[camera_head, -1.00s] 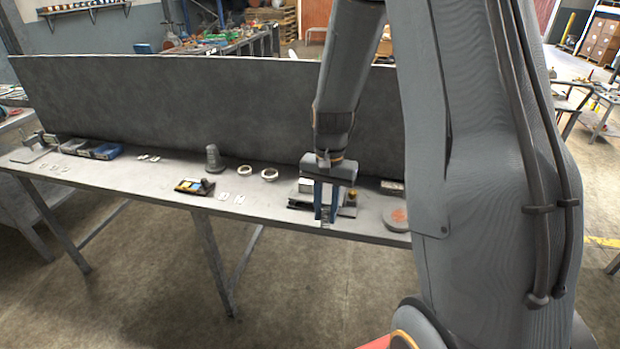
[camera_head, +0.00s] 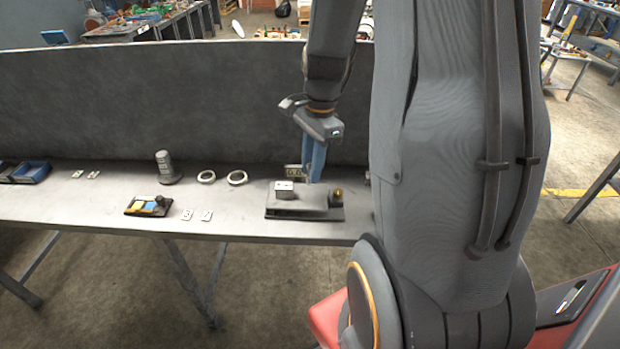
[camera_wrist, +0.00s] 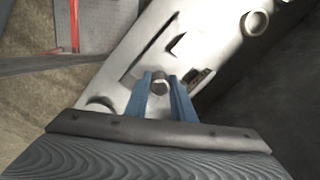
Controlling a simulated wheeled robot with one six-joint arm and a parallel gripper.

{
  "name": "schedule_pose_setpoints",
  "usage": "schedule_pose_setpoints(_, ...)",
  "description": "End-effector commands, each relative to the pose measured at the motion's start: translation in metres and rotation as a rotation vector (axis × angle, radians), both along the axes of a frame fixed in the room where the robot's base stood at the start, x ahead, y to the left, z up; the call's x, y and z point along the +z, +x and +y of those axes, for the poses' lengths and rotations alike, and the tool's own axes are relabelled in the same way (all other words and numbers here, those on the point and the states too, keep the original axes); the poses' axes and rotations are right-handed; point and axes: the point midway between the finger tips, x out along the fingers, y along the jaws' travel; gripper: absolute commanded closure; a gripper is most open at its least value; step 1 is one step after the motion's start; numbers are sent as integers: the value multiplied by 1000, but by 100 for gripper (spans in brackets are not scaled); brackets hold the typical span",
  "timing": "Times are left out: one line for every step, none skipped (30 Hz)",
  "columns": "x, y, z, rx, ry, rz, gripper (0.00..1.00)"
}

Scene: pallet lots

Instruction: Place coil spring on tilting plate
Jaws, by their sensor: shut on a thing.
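My gripper (camera_head: 314,178) hangs with its blue fingers pointing down over the back of a fixture. It also shows in the wrist view (camera_wrist: 162,77). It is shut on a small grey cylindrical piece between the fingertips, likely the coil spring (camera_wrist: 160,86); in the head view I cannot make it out. The fixture, which looks like the tilting plate (camera_head: 305,205), is a flat grey plate on a dark base. It carries a silver block (camera_head: 284,190) at its left and a brass knob (camera_head: 336,194) at its right. I cannot tell whether the spring touches the plate.
Left on the grey table stand two pale rings (camera_head: 237,177), a ribbed grey post (camera_head: 166,168), a small tray with yellow pieces (camera_head: 149,206), white plates (camera_head: 188,214) and blue bins (camera_head: 30,172). A tall grey panel (camera_head: 150,100) stands behind the table.

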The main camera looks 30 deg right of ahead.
Motion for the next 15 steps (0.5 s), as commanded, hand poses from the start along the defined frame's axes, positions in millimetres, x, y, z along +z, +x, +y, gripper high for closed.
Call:
schedule_pose_setpoints(-5,-1,1,0,2,4,99)
schedule_pose_setpoints(-9,-1,1,-1,2,4,99)
schedule_pose_setpoints(-15,-2,1,1,2,5,99)
schedule_pose_setpoints(-20,-2,1,1,2,6,99)
schedule_pose_setpoints(-23,-2,1,2,2,5,99)
schedule_pose_setpoints(-29,-2,1,2,2,5,99)
schedule_pose_setpoints(-32,-2,1,2,2,5,99)
schedule_pose_setpoints(-35,-1,0,1,1,4,99)
schedule_pose_setpoints(-38,-1,1,1,1,3,99)
schedule_pose_setpoints(-40,-1,1,1,1,3,99)
schedule_pose_setpoints(-41,-1,1,1,1,3,99)
schedule_pose_setpoints(-41,-1,0,1,0,2,99)
schedule_pose_setpoints(-41,-1,0,1,0,2,99)
schedule_pose_setpoints(-41,-1,0,1,0,1,99)
schedule_pose_setpoints(-41,-1,0,1,0,1,99)
